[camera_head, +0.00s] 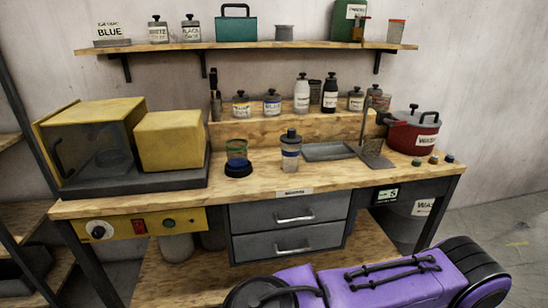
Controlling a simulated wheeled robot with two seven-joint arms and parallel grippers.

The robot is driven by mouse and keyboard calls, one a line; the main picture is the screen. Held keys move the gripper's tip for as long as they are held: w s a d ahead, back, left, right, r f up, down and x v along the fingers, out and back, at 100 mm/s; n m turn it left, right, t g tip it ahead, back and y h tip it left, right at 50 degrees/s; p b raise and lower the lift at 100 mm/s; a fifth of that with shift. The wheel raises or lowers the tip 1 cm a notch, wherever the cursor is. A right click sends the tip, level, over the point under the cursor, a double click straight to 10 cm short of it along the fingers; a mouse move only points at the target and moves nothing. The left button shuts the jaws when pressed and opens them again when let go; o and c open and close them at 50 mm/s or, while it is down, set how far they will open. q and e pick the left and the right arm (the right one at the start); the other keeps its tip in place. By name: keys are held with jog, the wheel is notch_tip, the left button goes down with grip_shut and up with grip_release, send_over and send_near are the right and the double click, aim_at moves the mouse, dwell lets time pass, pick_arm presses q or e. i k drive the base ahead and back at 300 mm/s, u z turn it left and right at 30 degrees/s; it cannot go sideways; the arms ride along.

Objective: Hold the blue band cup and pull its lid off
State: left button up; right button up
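A cup (290,158) with a bluish band around its body stands upright near the middle of the workbench. Its dark grey lid (290,136) with a small knob sits on top. Beside it on the left is a see-through cup (237,150) with a green band, and a dark blue round piece (238,169) is at its foot; I cannot tell whether they are joined. Neither of my grippers shows in the head view, and nothing is touching the banded cup.
A yellow-and-grey machine (92,140) fills the left of the bench. Labelled jars (272,103) stand on a raised ledge behind. The bench front (280,183) near the cups is mostly clear.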

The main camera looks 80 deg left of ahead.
aim_at(290, 153)
jog(key=u, duration=1.95)
